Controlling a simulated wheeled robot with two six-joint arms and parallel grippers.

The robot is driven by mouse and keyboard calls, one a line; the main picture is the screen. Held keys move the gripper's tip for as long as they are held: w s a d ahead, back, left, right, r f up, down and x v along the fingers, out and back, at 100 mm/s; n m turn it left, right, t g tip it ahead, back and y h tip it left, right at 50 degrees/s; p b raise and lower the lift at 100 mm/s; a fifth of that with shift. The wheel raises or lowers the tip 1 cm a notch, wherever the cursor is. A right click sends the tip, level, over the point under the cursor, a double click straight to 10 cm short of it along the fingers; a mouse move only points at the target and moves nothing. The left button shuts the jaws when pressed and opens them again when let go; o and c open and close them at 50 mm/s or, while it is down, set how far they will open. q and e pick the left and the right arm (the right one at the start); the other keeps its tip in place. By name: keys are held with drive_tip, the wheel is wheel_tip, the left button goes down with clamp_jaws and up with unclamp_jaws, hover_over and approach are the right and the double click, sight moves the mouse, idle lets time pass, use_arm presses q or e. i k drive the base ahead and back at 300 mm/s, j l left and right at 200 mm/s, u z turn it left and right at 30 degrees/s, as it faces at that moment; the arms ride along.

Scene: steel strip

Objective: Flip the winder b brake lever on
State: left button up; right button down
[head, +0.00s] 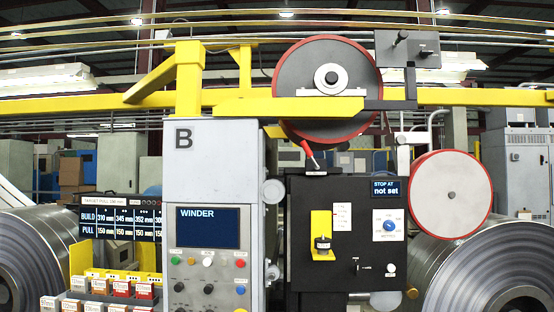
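The grey cabinet (184,160) marked B stands in the middle of the head view. It carries the winder screen (209,228) and several coloured buttons below it. To its right is a black control box (300,235). A red-handled lever (309,155) rises from a small plate on top of this box and tilts up to the left. No label that I can read names it as the brake lever. A yellow bracket with a black knob (322,243) is on the box's front. Neither of my grippers is in view.
A small display (384,189) reads "STOP AT not set", above a blue dial (389,226). A large red-rimmed wheel (300,70) hangs over the lever. Steel coils (35,265) lie at both sides. Small labelled boxes (122,288) stand at lower left.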

sight(306, 148)
drive_tip(key=i+j+u, duration=0.15)
drive_tip(key=i, duration=0.55)
drive_tip(key=i+j+u, duration=0.15)
drive_tip(key=i, duration=0.55)
